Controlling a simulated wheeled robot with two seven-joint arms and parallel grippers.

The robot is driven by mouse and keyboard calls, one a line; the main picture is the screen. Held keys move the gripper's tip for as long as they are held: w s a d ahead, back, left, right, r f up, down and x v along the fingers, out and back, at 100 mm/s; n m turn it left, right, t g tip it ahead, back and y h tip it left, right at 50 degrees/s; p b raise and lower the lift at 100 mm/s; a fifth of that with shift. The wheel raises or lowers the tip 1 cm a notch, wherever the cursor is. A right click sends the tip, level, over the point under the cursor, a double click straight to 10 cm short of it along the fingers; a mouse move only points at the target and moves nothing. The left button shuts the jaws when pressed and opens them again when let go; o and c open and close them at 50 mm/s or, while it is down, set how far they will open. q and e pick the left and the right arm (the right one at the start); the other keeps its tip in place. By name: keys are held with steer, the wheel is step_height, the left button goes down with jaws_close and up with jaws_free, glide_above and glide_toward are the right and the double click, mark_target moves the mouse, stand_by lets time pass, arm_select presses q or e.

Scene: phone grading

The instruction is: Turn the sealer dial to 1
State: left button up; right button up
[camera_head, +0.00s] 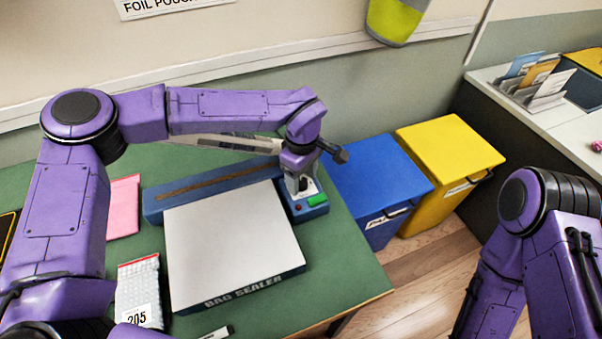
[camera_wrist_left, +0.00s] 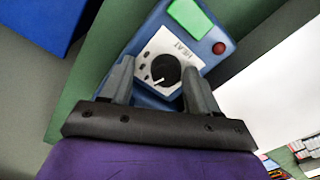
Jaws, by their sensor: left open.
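The bag sealer (camera_head: 235,240) lies on the green table, with a blue body, a pale top plate and "BAG SEALER" on its front. Its black round dial (camera_wrist_left: 166,70) sits on a white "HEAT" panel (camera_wrist_left: 190,50) in the left wrist view. A white pointer mark shows on the dial's lower left; I cannot read any numbers. My left gripper (camera_head: 302,186) is over the control end of the sealer. In the wrist view its open fingers (camera_wrist_left: 157,68) stand on either side of the dial; I cannot tell whether they touch it. My right gripper is out of view.
A green button (camera_head: 317,200) and a red button (camera_head: 298,208) lie close to the dial. A bubble pouch marked 205 (camera_head: 138,285) and a pink pouch (camera_head: 123,205) lie left of the sealer. Blue (camera_head: 375,180) and yellow (camera_head: 450,155) bins stand beyond the table's right edge.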

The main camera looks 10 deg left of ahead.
arm_select(q)
steer(key=shift+s+a+r, duration=0.1)
steer(key=shift+s+r, duration=0.1)
steer(key=shift+s, duration=0.2)
steer(key=shift+s+r, duration=0.1)
steer(key=c, duration=0.4)
steer(key=shift+w, duration=0.2)
steer(key=c, duration=0.6)
steer(key=shift+c, duration=0.2)
steer(key=shift+s, duration=0.1)
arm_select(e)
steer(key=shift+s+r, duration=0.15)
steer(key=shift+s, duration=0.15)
